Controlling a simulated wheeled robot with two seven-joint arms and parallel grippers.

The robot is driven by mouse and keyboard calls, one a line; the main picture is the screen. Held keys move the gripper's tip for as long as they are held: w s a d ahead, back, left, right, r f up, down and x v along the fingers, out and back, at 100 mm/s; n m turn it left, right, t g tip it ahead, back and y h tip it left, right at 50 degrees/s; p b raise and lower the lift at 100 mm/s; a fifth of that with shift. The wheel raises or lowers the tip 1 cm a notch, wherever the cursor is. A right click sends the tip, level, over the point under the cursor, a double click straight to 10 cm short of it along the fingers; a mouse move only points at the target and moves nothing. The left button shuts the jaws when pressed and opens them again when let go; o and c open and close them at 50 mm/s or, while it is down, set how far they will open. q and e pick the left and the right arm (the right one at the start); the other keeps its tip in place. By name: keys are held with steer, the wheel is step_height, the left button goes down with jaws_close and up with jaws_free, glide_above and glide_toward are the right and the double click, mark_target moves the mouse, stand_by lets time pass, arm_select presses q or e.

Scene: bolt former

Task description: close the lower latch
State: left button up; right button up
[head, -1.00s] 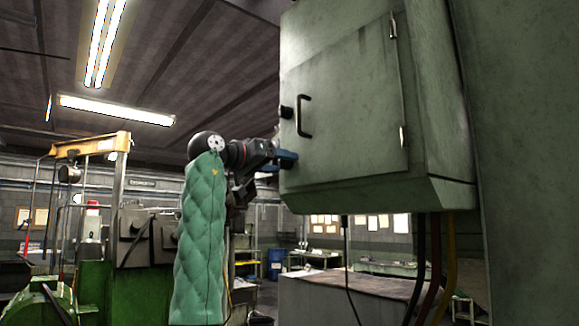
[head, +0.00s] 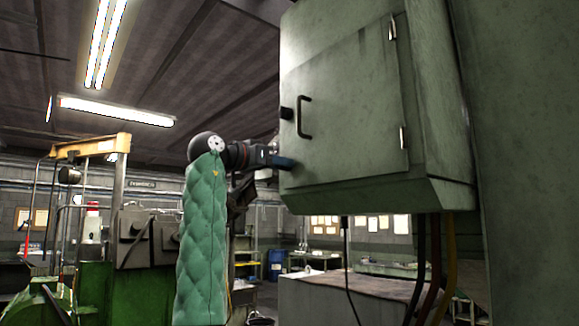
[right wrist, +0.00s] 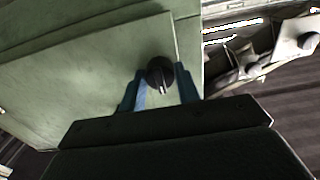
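The grey-green cabinet door (head: 350,110) is closed flat against the box, with a black bar handle (head: 303,117). The upper latch (head: 286,113) is a dark knob at the door's left edge. The lower latch is hidden behind my right gripper (head: 284,162) in the head view. In the right wrist view the lower latch (right wrist: 160,74) is a round black knob with a pale mark, set at the door's edge. The blue fingers of my right gripper (right wrist: 160,84) lie close along both its sides and appear shut on it. My left gripper is out of view.
Cables (head: 436,265) hang below the cabinet on the right. A work table (head: 340,293) stands below it. Green machinery (head: 100,285) with a yellow-topped frame stands at the left.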

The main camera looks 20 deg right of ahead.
jaws_close()
steer(key=shift+n+p, duration=0.6)
steer(key=shift+n, duration=4.9)
steer(key=o, duration=1.1)
jaws_free()
steer(key=shift+a, duration=0.1)
steer(key=shift+v, duration=4)
